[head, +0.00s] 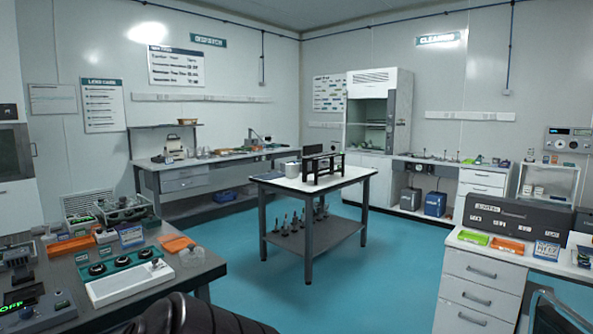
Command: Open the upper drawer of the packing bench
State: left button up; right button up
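A grey-topped bench (225,160) stands against the back left wall, below a sign that seems to read "DISPATCH". It looks like the packing bench, though no label on it is readable. A grey drawer unit hangs under its left part, with an upper drawer (185,173) and a lower drawer (186,184). Both drawer fronts look flush and shut. The handles are too small to make out clearly. Neither of my grippers is in the head view.
A white-topped table (350,176) with a dark stand stands mid-room, right of the bench. A cluttered dark bench (215,267) fills the near left. A white drawer bench (480,290) is near right. Blue floor (235,240) is open between. A black rounded shape (190,318) is at the bottom edge.

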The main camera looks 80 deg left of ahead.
aim_at(175, 173)
jog(key=u, duration=3.35)
jog(key=i+l+z, duration=0.4)
jog(key=i, duration=0.2)
jog(key=i+z, duration=0.45)
jog(key=i, duration=0.2)
jog(key=i+j+z, duration=0.15)
jog(key=i+z, duration=0.25)
jog(key=i, duration=0.25)
jog(key=i+l, duration=0.15)
jog(key=i, duration=1.15)
jog(key=i+j+u, duration=0.1)
jog(key=i+u, duration=0.9)
jog(key=i+j+u, duration=0.1)
jog(key=i+u, duration=0.9)
jog(key=k+l, duration=0.05)
jog(key=k, duration=0.05)
